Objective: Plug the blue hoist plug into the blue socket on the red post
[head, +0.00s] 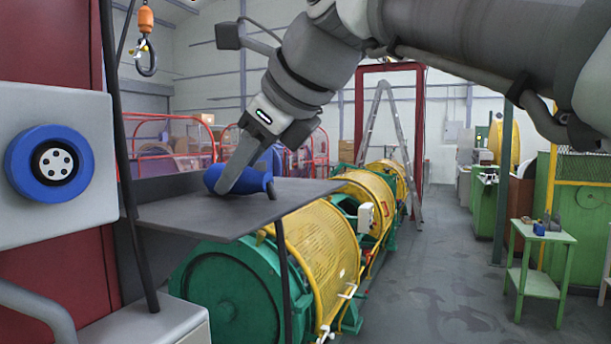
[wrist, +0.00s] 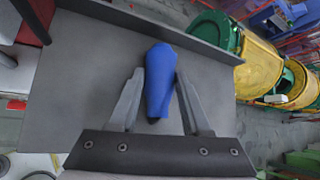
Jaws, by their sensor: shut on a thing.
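The blue plug (head: 238,180) lies on its side on a grey shelf (head: 200,215) in the head view. My gripper (head: 232,180) reaches down from above and is shut on the plug. In the wrist view the plug (wrist: 159,80) sits between the two fingers (wrist: 155,92), with its wide end pointing away from the palm.
An orange hoist hook (head: 146,45) hangs behind. The green and yellow strander (head: 320,235) stands beyond the shelf. A green side table (head: 540,255) is at the right; the floor between is clear.

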